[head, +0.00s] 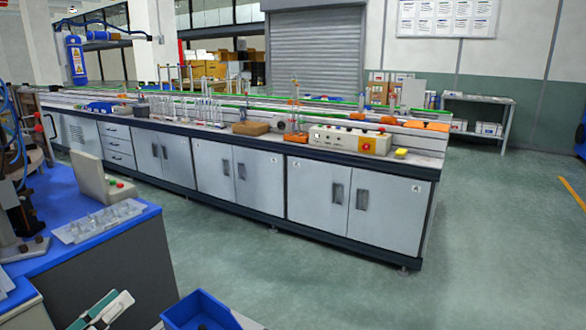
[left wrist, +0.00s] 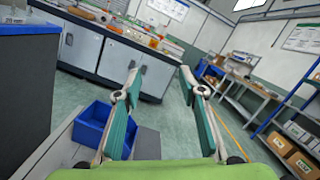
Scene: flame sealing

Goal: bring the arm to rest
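My left gripper (head: 101,310) shows at the bottom left of the head view, with its pale fingers and green pads only partly in the picture. In the left wrist view the same gripper (left wrist: 160,78) has its two fingers spread wide apart with nothing between them. It is open and empty, clear of the benches. My right gripper shows in neither view.
A blue bin (head: 200,311) is close to my left gripper. A blue-topped workbench (head: 120,228) with a clear tray (head: 97,221) stands at the left. A long lab bench (head: 250,187) with glassware crosses behind. The green floor (head: 490,240) at right is clear.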

